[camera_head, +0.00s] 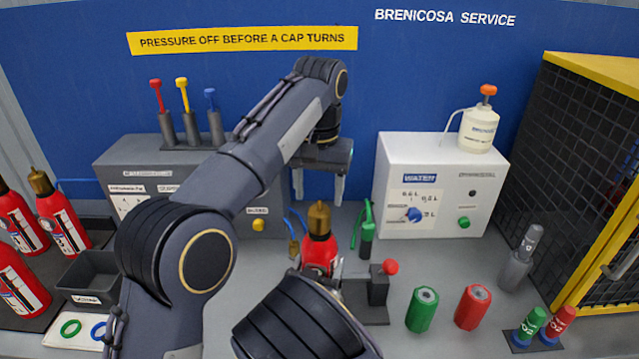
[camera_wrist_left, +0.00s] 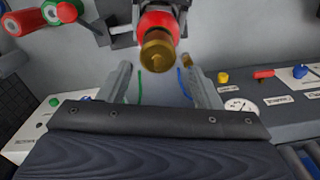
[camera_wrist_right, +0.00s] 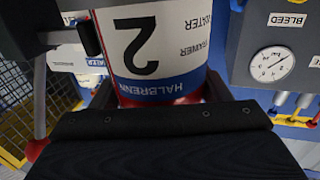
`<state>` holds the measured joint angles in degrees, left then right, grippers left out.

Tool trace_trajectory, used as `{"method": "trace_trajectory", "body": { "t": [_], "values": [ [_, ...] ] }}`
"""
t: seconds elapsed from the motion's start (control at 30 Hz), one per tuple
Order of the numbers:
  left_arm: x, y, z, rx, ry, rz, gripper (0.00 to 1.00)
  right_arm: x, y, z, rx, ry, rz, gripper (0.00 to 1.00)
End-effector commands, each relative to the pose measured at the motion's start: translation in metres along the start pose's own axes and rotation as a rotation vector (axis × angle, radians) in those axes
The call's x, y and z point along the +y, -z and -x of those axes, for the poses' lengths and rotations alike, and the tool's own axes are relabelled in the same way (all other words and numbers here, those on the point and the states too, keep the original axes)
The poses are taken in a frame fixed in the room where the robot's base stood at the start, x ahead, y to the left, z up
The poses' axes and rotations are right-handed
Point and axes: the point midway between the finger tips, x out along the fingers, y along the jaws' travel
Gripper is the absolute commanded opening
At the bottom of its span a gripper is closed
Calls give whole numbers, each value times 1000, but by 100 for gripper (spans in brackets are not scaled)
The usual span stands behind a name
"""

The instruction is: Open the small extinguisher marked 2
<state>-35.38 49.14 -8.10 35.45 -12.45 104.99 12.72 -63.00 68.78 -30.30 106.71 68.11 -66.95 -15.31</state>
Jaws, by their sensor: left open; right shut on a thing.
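The small extinguisher marked 2 (camera_head: 318,252) stands upright at the bench's middle, red with a brass cap (camera_head: 319,217) on top. In the right wrist view its white label (camera_wrist_right: 155,45) shows a large upside-down 2. My right gripper is shut on the extinguisher's body; my own arm hides most of this hold in the head view. My left gripper (camera_head: 318,197) is open and empty, fingers pointing down, above and behind the cap. In the left wrist view the cap (camera_wrist_left: 158,52) shows just beyond the fingers, with nothing between them.
A clamp stand with a red knob (camera_head: 390,267) is right of the extinguisher. A gauge (camera_wrist_right: 270,63) marked BLEED shows in the right wrist view. Green (camera_head: 422,310) and red (camera_head: 472,307) cylinders stand at right. A white water box (camera_head: 440,190) is behind. Larger extinguishers (camera_head: 62,222) stand left.

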Motion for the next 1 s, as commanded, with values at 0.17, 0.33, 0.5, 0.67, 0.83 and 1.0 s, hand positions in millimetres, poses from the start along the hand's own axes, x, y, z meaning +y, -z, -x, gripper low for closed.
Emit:
{"method": "trace_trajectory", "body": {
  "t": [0.17, 0.33, 0.5, 0.67, 0.83, 1.0],
  "values": [
    [-4, 2, 9, 11, -3, -435, 58, 0, -1, 0, -2, 0, 0, 6],
    [-2, 0, 14, 5, -7, -745, 58, 0, 0, 0, -2, 0, 0, 6],
    [1, -3, 14, -4, -14, -900, 58, 0, 0, 0, -1, 0, 0, 6],
    [2, -4, 4, -8, -15, -930, 58, 0, 0, 0, -1, 0, 0, 6],
    [2, -4, -21, -10, -16, -929, 58, 0, 0, 0, -1, 0, 0, 6],
    [3, -4, -46, -8, -16, -928, 58, 0, 0, 0, -1, 0, 0, 6]
  ]
}}
